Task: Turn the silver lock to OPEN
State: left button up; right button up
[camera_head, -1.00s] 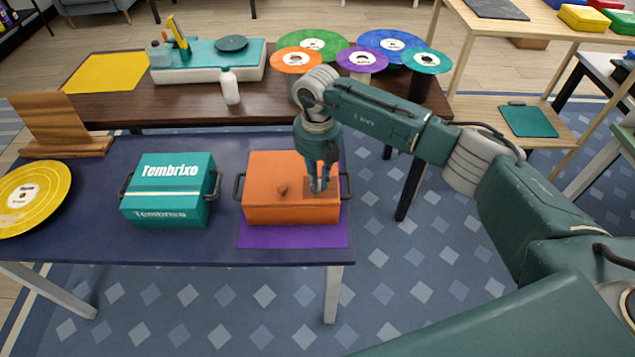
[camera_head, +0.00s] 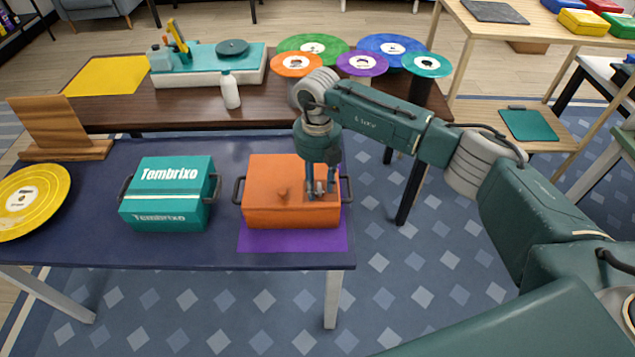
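The orange box (camera_head: 262,212) with dark side handles stands on the blue table. A small orange knob (camera_head: 283,194) is on its top. My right gripper (camera_head: 320,190) points down over the right part of the box's top, at a darker patch. Its fingers look spread apart, with tips at or just above the surface. A small greyish thing shows between the fingertips. I cannot make out for sure whether it is the silver lock, and no OPEN mark is readable. My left gripper is not in view.
A teal Tembrixo box (camera_head: 168,205) stands left of the orange box, with a yellow disc (camera_head: 30,200) farther left. A purple mat (camera_head: 290,241) lies under the orange box. Behind, a brown table (camera_head: 185,112) holds a white bottle (camera_head: 230,90) and a turntable (camera_head: 210,70).

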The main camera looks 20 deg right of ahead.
aim_at(318, 188)
notch_tip(318, 188, up, 12)
dwell(0.6)
